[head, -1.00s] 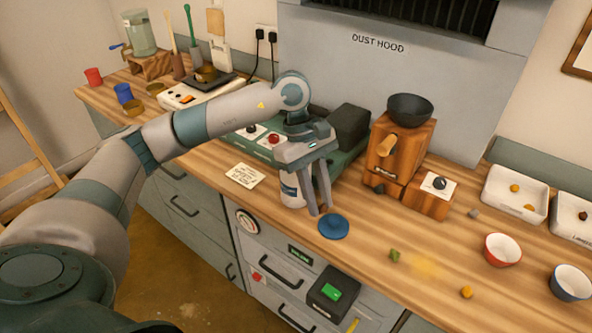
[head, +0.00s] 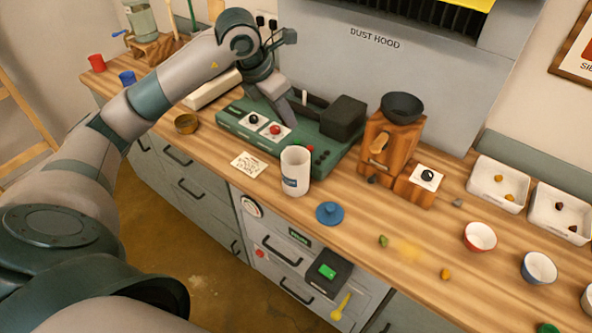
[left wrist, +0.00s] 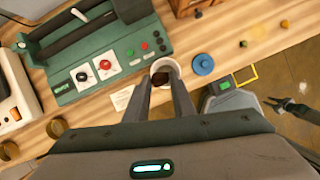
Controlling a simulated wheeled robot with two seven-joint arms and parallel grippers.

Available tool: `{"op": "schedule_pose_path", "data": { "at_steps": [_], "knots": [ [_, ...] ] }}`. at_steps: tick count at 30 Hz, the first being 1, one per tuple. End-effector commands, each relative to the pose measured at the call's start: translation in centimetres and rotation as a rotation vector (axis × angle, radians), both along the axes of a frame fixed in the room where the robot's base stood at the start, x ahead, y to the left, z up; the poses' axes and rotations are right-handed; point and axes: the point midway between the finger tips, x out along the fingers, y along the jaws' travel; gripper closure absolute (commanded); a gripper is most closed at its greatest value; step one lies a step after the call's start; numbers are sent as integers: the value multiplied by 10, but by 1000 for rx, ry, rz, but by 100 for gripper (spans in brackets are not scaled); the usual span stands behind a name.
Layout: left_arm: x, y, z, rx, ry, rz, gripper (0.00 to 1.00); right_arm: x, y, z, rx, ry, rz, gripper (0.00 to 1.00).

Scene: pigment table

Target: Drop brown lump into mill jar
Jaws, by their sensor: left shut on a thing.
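The mill jar (head: 295,175) is a white open cylinder with a blue label, upright on the wooden bench. Its blue lid (head: 330,212) lies on the bench to its right. My left gripper (head: 290,118) is raised above and behind the jar in the head view. The left wrist view looks down past its fingers (left wrist: 163,88) at the jar rim (left wrist: 165,61). A dark brown lump (left wrist: 160,79) shows between the fingertips, against the jar's opening; the gripper is shut on it. The lump is hidden in the head view. My right gripper (left wrist: 288,107) shows small in the left wrist view, its fingers apart.
A green machine (head: 270,130) with knobs stands behind the jar. A wooden grinder (head: 388,145) with a black bowl is to its right. White trays (head: 500,208) of lumps and small bowls (head: 480,237) stand further right. A paper card (head: 249,165) lies left of the jar.

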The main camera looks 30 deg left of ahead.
Motion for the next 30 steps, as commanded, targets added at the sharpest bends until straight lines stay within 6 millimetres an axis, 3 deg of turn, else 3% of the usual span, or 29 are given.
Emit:
{"op": "schedule_pose_path", "data": {
  "at_steps": [14, 30],
  "knots": [
    [0, 0, -6, -1, 2, -2, 99, 0, 0, -3, 0, 0, 0, 69],
    [-1, 0, -53, 0, 2, -3, 99, 0, 1, -24, 1, 0, -1, 69]
  ]
}}
